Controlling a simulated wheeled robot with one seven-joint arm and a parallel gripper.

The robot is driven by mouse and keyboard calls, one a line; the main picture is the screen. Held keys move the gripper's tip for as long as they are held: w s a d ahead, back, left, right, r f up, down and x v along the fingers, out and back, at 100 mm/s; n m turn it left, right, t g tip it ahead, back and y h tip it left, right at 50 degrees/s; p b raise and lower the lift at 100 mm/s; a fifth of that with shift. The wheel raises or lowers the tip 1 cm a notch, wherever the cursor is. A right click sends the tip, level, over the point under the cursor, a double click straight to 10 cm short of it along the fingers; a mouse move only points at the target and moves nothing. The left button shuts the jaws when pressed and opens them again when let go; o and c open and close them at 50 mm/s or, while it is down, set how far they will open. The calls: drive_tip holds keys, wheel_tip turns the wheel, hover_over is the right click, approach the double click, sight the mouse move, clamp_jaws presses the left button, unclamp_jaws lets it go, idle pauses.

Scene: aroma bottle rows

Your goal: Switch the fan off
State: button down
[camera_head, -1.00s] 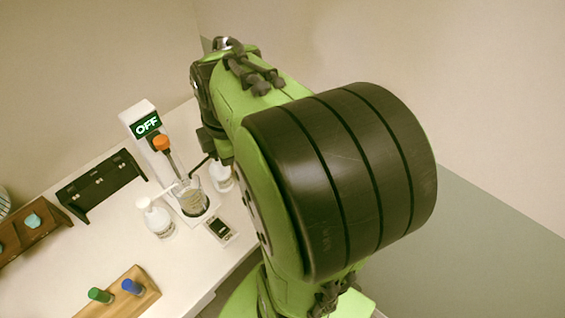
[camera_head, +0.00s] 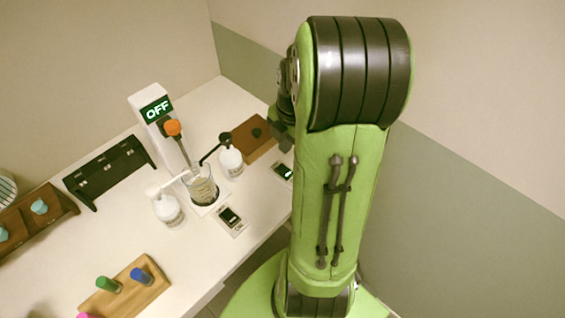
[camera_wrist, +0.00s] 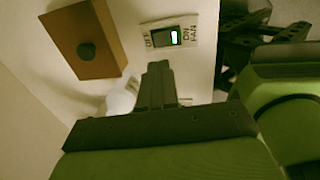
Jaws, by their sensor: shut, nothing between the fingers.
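The fan switch (camera_wrist: 170,37) is a dark rocker on a pale plate, marked OFF on its left, ON on its right and FAN beyond. A green-white light glows on its ON side in the wrist view. In the head view the switch (camera_head: 283,172) sits at the table's right edge, partly hidden by my arm. My gripper (camera_wrist: 158,72) is shut and empty, its fingertips just below the switch in the wrist view; I cannot tell whether they touch it. In the head view my arm mostly hides the gripper. A round white grille, perhaps the fan (camera_head: 6,188), is cut off at the left edge.
A brown box with a dark knob (camera_wrist: 104,30) is left of the switch. A stirrer stand reading OFF (camera_head: 152,108), a beaker (camera_head: 203,190), white bottles (camera_head: 168,210) and a second switch (camera_head: 231,217) stand nearby. Racks fill the table's left side.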

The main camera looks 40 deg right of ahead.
sight(282, 169)
drive_tip(key=f, duration=0.3)
drive_tip(key=w+f+b, duration=0.1)
drive_tip(key=f, duration=0.5)
drive_tip(key=shift+w+b, duration=0.15)
drive_tip(key=shift+b, duration=0.15)
drive_tip(key=shift+f+g, duration=0.25)
drive_tip(key=shift+g, duration=0.15)
